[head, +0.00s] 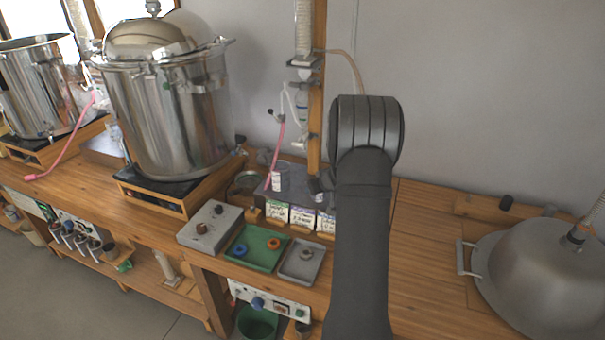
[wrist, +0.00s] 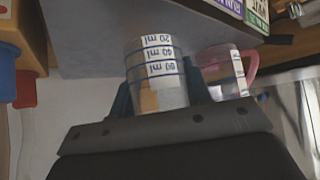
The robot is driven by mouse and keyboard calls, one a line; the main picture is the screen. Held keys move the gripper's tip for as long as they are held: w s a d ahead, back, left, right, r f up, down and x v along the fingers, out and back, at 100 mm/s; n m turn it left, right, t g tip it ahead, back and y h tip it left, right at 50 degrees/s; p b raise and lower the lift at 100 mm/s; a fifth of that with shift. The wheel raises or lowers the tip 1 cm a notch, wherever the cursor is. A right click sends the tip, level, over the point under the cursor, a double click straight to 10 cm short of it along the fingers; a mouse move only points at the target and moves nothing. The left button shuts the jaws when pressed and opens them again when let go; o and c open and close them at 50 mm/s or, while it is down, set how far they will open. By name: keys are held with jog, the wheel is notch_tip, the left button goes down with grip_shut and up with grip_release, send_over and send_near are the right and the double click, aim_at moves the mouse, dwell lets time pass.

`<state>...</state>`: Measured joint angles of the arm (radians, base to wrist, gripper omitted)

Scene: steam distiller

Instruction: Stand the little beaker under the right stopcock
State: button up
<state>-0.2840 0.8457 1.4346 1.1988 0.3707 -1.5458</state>
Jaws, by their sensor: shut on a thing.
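The little beaker (wrist: 157,62) is clear, with blue rings and 20, 40 and 60 ml marks. It appears upside down in the wrist view. My gripper (wrist: 160,92) is shut on it, with a dark finger on each side. The beaker is beside a grey block; I cannot tell whether they touch. A stopcock (head: 311,139) shows on the glassware by the wooden post, above and left of my gripper.
The grey block (head: 297,186) carries another clear vessel (head: 278,178) with a pink tube beside it. Labelled boxes (head: 302,216) stand in front. Green (head: 256,247) and grey (head: 302,260) trays lie nearer. A steel pot (head: 165,115) stands left, and a domed lid (head: 545,277) lies right.

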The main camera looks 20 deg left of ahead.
jog(key=w+a, duration=0.8)
jog(key=shift+w+a, duration=0.1)
jog(key=shift+a, duration=0.05)
jog(key=shift+w+a+f, duration=0.15)
jog(key=shift+w+f, duration=0.05)
jog(key=shift+f, duration=0.55)
jog(key=shift+f, duration=0.2)
jog(key=o, duration=0.7)
